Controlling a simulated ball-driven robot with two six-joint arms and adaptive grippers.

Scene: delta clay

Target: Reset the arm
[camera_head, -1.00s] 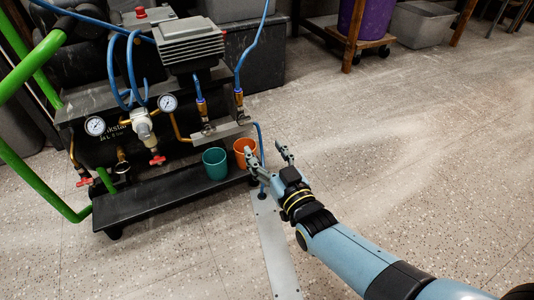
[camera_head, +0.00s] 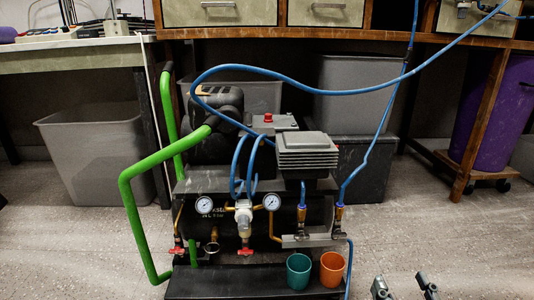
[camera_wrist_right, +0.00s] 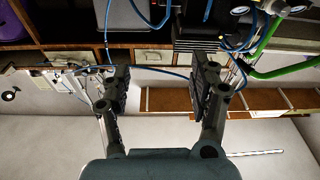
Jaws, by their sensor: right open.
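My right gripper (camera_head: 404,287) shows only its two fingertips at the bottom edge of the head view, right of the orange cup. In the right wrist view its two fingers (camera_wrist_right: 165,90) are apart with nothing between them. The rest of my right arm is out of the head view. My left gripper is in neither view.
A compressor with gauges, blue hoses and a green pipe (camera_head: 135,225) stands ahead. A teal cup (camera_head: 299,270) and an orange cup (camera_head: 332,269) sit on its black shelf (camera_head: 230,284). Workbenches and grey bins (camera_head: 98,155) stand behind. Floor (camera_head: 450,240) at the right is clear.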

